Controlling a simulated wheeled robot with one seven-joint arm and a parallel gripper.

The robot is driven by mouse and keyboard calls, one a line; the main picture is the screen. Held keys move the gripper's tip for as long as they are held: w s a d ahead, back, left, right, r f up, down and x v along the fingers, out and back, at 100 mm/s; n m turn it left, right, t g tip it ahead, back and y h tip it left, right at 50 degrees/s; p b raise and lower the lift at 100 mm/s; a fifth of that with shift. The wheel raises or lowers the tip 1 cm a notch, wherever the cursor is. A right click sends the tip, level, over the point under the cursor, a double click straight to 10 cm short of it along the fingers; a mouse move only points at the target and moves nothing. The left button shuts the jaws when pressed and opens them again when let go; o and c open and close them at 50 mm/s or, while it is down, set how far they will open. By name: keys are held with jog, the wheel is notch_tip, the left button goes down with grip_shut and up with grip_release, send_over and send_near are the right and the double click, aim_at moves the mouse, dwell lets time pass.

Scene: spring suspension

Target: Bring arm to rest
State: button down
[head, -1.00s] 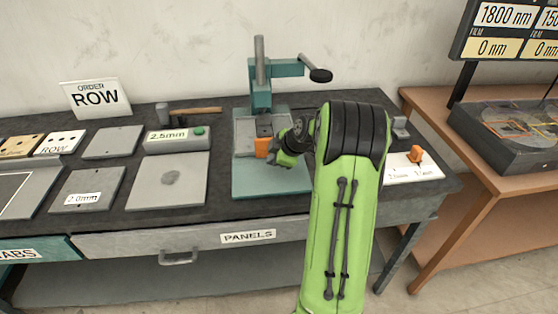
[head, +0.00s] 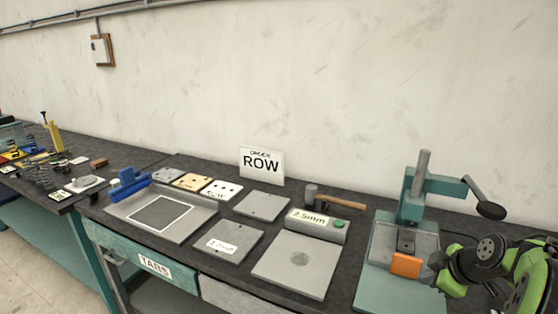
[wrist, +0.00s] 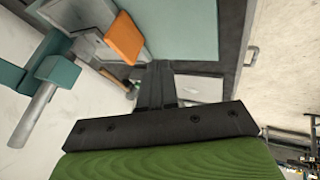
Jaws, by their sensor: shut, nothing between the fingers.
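My green and black arm (head: 520,275) enters at the right edge of the head view, bent beside the teal press (head: 415,195). My gripper shows in the wrist view (wrist: 157,68) with its dark fingers together and nothing between them. In the head view its end is just right of the orange block (head: 405,264) on the press, and the fingertips are hard to make out. In the wrist view the orange block (wrist: 124,38) lies up and left of the fingertips, apart from them in the picture.
The press lever (head: 490,210) sticks out above my arm. Grey plates (head: 295,266), a 2.5mm block (head: 318,225), a hammer (head: 335,200) and the ROW sign (head: 262,163) occupy the bench. Another bench (head: 40,190) with small parts stands at left.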

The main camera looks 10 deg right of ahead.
jog(key=s+a+r+m+g+p, duration=0.1)
jog(key=s+a+r+m, duration=0.2)
jog(key=a, duration=0.6)
jog(key=s+a+r+p, duration=0.1)
jog(key=s+a+r, duration=0.1)
jog(key=a+r, duration=0.6)
jog(key=s+a+m+p, duration=0.1)
jog(key=s+a+m, duration=0.2)
jog(key=s, duration=0.4)
jog(key=s+a+f+m+p, duration=0.1)
jog(key=s+a+m, duration=0.2)
jog(key=s+a, duration=0.3)
jog(key=shift+s+a+f+g+h, duration=0.25)
jog(key=shift+s+f+g+h, duration=0.05)
jog(key=shift+s, duration=0.8)
